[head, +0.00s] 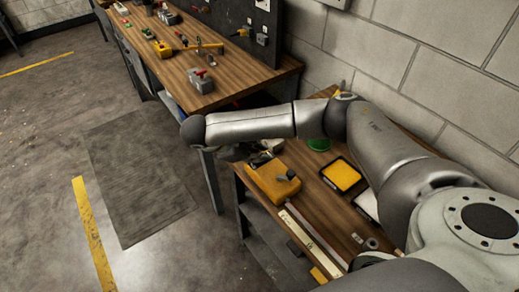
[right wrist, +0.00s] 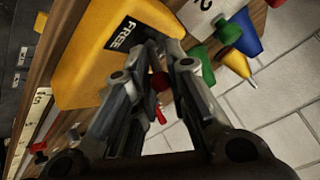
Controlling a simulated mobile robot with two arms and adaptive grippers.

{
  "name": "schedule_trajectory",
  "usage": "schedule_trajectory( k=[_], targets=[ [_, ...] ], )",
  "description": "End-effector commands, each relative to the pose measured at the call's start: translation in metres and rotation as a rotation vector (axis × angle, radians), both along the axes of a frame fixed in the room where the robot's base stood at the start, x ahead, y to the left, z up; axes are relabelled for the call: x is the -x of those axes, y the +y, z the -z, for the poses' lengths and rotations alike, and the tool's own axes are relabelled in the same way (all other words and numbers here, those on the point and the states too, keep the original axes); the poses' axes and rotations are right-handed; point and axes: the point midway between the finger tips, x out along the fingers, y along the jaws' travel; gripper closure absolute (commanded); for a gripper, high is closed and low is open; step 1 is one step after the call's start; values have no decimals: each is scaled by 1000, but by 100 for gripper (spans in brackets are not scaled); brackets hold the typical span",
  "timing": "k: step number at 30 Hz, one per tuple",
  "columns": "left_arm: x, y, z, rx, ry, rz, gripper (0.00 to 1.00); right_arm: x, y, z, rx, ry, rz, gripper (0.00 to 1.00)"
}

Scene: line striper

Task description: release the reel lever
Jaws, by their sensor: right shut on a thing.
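The yellow casing of the line reel (head: 272,182) sits on the near wooden bench in the head view. In the right wrist view the yellow casing (right wrist: 90,50) fills the upper left and bears a black label reading FREE (right wrist: 122,32). My right gripper (right wrist: 160,48) is shut beside this label. A red knob (right wrist: 158,82), apparently the reel lever's, shows between its fingers; the fingers hide most of the lever, so its angle cannot be told. In the head view my right gripper (head: 262,157) is small and partly covered by my arm. My left gripper is not in view.
A yellow pad in a black tray (head: 341,174), a green round item (head: 318,144) and a long pale rule (head: 313,236) lie on the bench. Another bench (head: 225,66) with tools stands behind. Open floor lies at left.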

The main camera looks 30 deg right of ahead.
Motion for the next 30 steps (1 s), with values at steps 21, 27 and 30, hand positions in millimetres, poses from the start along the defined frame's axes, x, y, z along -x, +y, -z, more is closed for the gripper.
schedule_trajectory(
  k=[21,27,30],
  targets=[
    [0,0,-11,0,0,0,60,-3,3,-3,104,-21,3,100],
    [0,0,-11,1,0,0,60,-3,3,-2,104,-19,3,70],
    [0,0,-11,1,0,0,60,-2,3,-1,103,-16,2,63]
  ],
)
